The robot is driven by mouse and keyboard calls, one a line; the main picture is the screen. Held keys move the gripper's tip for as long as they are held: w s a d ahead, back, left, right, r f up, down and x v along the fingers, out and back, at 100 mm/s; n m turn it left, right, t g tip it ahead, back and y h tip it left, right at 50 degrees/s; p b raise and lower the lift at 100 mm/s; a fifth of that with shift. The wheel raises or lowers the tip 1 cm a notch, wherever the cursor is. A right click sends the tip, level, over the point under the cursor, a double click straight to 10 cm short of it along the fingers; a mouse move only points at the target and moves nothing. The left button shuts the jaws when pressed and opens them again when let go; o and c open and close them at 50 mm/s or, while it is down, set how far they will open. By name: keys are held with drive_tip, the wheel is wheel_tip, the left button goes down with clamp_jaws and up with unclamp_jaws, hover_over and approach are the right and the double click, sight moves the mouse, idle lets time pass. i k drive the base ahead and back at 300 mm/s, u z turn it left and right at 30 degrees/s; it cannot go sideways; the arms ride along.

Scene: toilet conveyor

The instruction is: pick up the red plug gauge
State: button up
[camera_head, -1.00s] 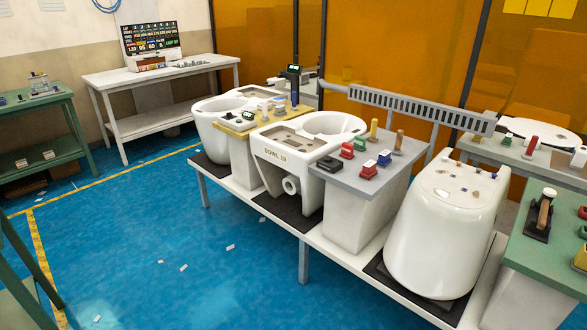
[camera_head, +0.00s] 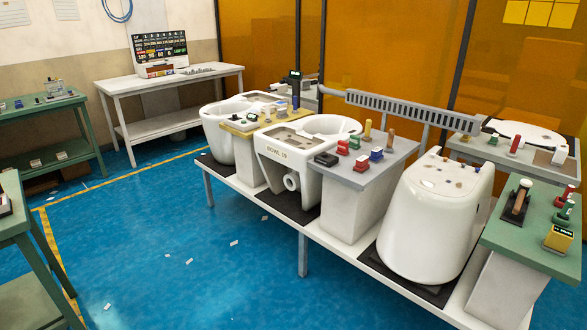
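Several small red pieces are in view, and I cannot tell which one is the red plug gauge. On the grey-topped stand (camera_head: 386,173) in the middle, one red piece (camera_head: 362,164) sits near the front. Another red piece (camera_head: 343,147) and a third red piece (camera_head: 355,142) sit behind it. A taller red piece (camera_head: 515,144) stands on the back right table. A red piece (camera_head: 569,191) is on the green bench (camera_head: 535,240) at the right. My gripper is not in view.
A white bowl (camera_head: 283,168) stands left of the grey stand, and a white rounded ceramic piece (camera_head: 425,235) stands right of it. A dark block (camera_head: 326,159) and blue piece (camera_head: 376,154) share the stand. Blue floor (camera_head: 200,240) is open in front. A green table (camera_head: 15,218) is at left.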

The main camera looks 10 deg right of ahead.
sight(570, 190)
drive_tip(key=k, duration=0.4)
drive_tip(key=z, duration=0.15)
drive_tip(key=i, duration=0.9)
drive_tip(key=u, duration=1.45)
drive_tip(key=k, duration=0.1)
drive_tip(key=z, duration=3.15)
